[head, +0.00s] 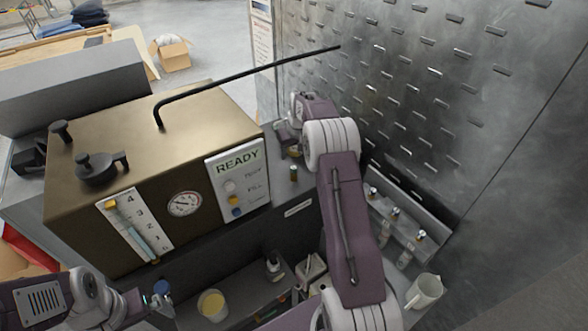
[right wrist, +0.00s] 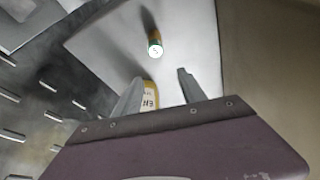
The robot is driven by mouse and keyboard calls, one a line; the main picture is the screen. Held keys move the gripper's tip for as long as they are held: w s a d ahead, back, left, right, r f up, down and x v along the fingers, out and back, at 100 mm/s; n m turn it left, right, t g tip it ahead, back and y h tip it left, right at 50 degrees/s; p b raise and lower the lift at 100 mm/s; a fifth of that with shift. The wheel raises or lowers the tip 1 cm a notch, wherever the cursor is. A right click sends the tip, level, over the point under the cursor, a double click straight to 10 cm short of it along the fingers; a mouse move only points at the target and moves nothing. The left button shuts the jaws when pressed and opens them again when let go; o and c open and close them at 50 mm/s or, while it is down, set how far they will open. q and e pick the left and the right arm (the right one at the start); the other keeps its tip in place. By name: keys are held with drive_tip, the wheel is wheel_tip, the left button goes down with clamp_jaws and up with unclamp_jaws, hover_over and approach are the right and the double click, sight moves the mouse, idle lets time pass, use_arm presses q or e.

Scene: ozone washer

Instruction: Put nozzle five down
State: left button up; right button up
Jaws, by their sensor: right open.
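A small nozzle with a green and orange band (right wrist: 155,44) stands on a grey ledge in the right wrist view. Its pale end bears a mark that looks like a 5. What seems to be the same nozzle shows in the head view (head: 293,174), right of the READY panel. My right gripper (right wrist: 163,78) is open, with that nozzle apart from and beyond its fingertips. A yellow piece with a white lettered label (right wrist: 150,95) shows beside one finger; I cannot tell whether they touch. My left gripper (head: 152,299) is low at the left, its jaws unclear.
The brown washer box (head: 190,115) with a READY panel (head: 238,180) and black hose (head: 250,72) fills the left. A slotted metal wall (head: 430,90) bounds the right.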

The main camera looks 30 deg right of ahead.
sight(294, 167)
drive_tip(key=s+f, duration=0.1)
drive_tip(key=s+f+b, duration=0.1)
drive_tip(key=shift+s+a, duration=0.2)
drive_tip(key=shift+s, duration=0.2)
drive_tip(key=shift+s+r+t+b, duration=0.25)
drive_tip(key=shift+r+t+b, duration=0.05)
drive_tip(key=shift+r+b, duration=0.2)
drive_tip(key=shift+f+p, duration=0.1)
drive_tip(key=shift+p, duration=0.35)
drive_tip(key=p+x, duration=0.1)
drive_tip(key=x, duration=0.1)
drive_tip(key=shift+w+d+f, duration=0.1)
drive_tip(key=shift+w+f, duration=0.15)
drive_tip(key=shift+f, duration=0.1)
drive_tip(key=shift+w+f, duration=0.2)
drive_tip(key=shift+f, duration=0.1)
wheel_tip(294, 167, down, 2)
drive_tip(key=shift+w+f+p, duration=0.1)
drive_tip(key=shift+f+p, duration=0.05)
drive_tip(key=shift+p, duration=0.85)
drive_tip(key=x, duration=0.2)
drive_tip(key=shift+w+f, duration=0.1)
drive_tip(key=shift+f, duration=0.15)
drive_tip(key=shift+w+f, duration=0.15)
drive_tip(key=shift+f, duration=0.1)
use_arm(q)
drive_tip(key=shift+r, duration=0.7)
use_arm(e)
drive_tip(key=shift+r, duration=0.1)
clamp_jaws()
